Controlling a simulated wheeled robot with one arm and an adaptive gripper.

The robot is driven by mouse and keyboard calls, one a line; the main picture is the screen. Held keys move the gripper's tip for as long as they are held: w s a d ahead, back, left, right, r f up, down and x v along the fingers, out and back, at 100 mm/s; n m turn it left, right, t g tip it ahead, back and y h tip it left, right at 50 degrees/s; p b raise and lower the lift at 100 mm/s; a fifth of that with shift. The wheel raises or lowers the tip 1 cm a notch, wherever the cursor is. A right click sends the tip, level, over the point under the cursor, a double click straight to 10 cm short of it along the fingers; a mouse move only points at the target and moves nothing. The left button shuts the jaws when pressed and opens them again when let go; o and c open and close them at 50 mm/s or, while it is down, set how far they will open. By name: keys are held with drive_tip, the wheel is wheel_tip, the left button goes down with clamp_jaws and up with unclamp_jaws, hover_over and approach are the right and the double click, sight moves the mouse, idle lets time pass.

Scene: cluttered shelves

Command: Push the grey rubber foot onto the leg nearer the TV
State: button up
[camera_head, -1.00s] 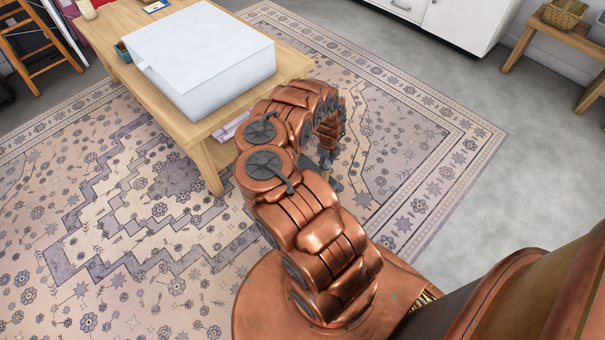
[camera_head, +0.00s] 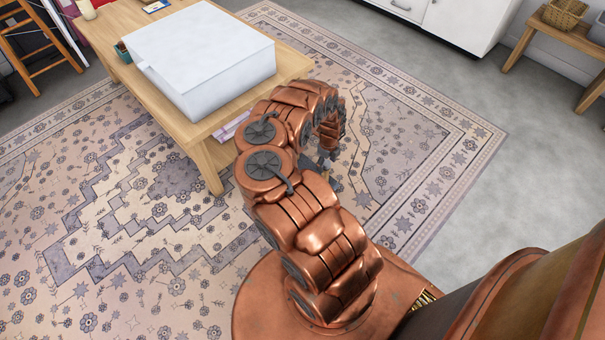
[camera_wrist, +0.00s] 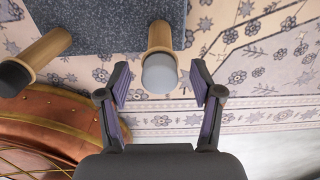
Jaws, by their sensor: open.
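A grey rubber foot (camera_wrist: 160,73) is at the end of a round wooden leg (camera_wrist: 160,36) in the wrist view; I cannot tell how far it is seated. My gripper (camera_wrist: 160,68) is open, with one finger on either side of the grey foot and apparent gaps between. A second wooden leg (camera_wrist: 48,46) at the left ends in a darker foot (camera_wrist: 14,78). Both legs join a dark grey speckled piece (camera_wrist: 105,25). In the head view, my arm hides most of the gripper and this piece. No TV is in view.
A wooden table (camera_head: 211,168) with a large white box (camera_head: 205,60) stands beyond my arm. A patterned rug (camera_head: 130,260) covers the floor. A white cabinet (camera_head: 455,22) and a wooden bench (camera_head: 530,40) stand at the back right. Bare floor (camera_head: 510,160) is free at the right.

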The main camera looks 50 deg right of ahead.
sight(326, 163)
wheel_tip(326, 163, up, 3)
drive_tip(key=shift+w+r, duration=0.15)
drive_tip(key=shift+r, duration=0.15)
wheel_tip(326, 163, up, 8)
drive_tip(key=shift+r, duration=0.15)
idle(0.8)
idle(0.4)
